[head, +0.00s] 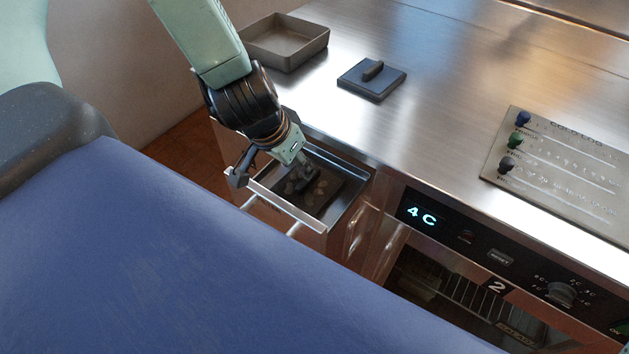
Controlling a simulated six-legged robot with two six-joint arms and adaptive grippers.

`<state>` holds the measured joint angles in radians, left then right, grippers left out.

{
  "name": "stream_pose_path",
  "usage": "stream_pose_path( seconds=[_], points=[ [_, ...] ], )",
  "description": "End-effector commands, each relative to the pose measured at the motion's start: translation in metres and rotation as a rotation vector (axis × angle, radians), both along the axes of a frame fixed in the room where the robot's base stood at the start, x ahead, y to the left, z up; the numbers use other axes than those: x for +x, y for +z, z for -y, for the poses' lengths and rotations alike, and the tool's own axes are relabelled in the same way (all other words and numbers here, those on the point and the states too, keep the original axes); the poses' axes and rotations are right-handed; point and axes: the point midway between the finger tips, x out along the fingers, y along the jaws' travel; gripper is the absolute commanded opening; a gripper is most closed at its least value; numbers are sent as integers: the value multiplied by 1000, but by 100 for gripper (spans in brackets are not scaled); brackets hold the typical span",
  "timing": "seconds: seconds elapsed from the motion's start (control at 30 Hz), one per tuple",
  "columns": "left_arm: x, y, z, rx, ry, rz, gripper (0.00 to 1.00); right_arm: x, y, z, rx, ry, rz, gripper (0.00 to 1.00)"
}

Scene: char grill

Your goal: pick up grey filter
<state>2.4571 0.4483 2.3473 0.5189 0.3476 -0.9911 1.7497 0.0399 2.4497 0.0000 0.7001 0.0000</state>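My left gripper (270,174) comes down from the upper left over a pulled-out metal drawer (285,207). Its two dark fingers look spread apart. One is outside the drawer's left corner and the other is over the drawer's inside. A dark grey slab (325,194) with several roundish lumps lies in the drawer, partly hidden by the gripper; I cannot tell if it is the grey filter. A dark square plate with a raised grip (364,84) lies flat on the counter, apart from the gripper. My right gripper is not in view.
A grey-brown open tray (288,58) stands at the counter's back left. A metal panel with coloured knobs (555,165) lies at the right. The middle of the counter is clear.

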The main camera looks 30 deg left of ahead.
Motion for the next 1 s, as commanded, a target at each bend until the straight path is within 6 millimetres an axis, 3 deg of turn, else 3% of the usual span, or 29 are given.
stream_pose_path(
  seconds=[0.67,1.0],
  points=[
    [6,-33,3,1,-4,2,41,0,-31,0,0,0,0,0],
    [21,-64,4,1,-6,2,41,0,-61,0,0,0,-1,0]
  ],
)
